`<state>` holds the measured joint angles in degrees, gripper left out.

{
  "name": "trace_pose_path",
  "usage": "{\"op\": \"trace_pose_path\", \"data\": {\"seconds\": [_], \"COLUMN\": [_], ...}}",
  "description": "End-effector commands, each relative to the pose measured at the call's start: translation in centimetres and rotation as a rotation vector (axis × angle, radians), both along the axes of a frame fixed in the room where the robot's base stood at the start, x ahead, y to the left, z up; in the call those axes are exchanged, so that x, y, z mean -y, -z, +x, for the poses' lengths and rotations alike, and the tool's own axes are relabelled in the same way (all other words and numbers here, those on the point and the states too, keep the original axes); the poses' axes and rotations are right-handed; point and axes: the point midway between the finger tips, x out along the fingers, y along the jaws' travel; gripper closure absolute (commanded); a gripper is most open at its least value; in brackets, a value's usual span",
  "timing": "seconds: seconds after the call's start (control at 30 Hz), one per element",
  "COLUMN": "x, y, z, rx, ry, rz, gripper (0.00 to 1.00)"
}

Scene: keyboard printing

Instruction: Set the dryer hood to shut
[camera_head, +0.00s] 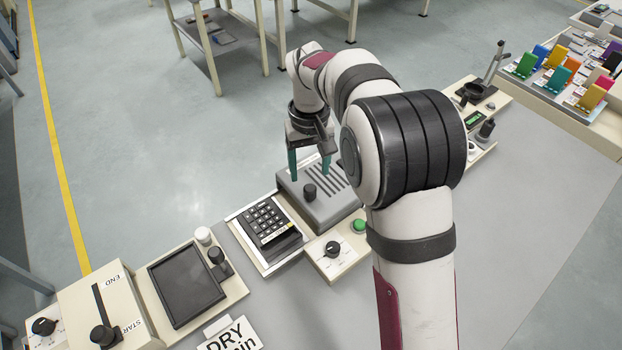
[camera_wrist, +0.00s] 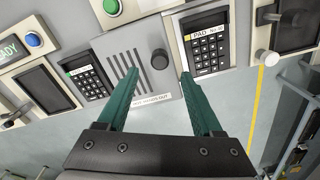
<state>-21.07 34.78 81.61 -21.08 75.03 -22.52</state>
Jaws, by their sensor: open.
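A grey box with dark slots and a round black knob stands at the middle of the bench in the head view; I take it to be the dryer hood (camera_head: 322,211). Its top also shows in the wrist view (camera_wrist: 146,83), with a label along one edge. The black knob (camera_head: 309,191) stands up from its top, and in the wrist view the knob (camera_wrist: 160,59) lies just beyond the fingertips. My gripper (camera_head: 309,174) is open and empty above the hood, its green fingers (camera_wrist: 159,75) to either side of the knob. I cannot tell whether the hood is shut.
A keypad unit (camera_head: 268,231) stands left of the hood. A dial box (camera_head: 331,253) and a green button (camera_head: 358,226) are in front. A dark tray unit (camera_head: 186,288) and a slider box (camera_head: 104,315) are farther left. My arm hides part of the bench.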

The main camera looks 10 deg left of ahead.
Motion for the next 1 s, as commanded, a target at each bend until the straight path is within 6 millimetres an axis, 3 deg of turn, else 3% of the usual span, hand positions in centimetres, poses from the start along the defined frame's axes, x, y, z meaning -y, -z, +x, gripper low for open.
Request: {"op": "trace_pose_path", "data": {"seconds": [0.1, 0.3, 0.67, 1.0], "x": [0.0, 0.0, 0.0, 0.0], "y": [3.1, 6.2, 7.0, 6.9], "z": [-0.1, 0.0, 0.0, 0.0], "rx": [-0.003, -0.001, 0.002, 0.002], "ry": [0.000, 0.002, 0.003, 0.002], "rz": [-0.001, 0.001, 0.001, 0.001], "gripper": [0.33, 0.33, 0.33, 0.94]}}
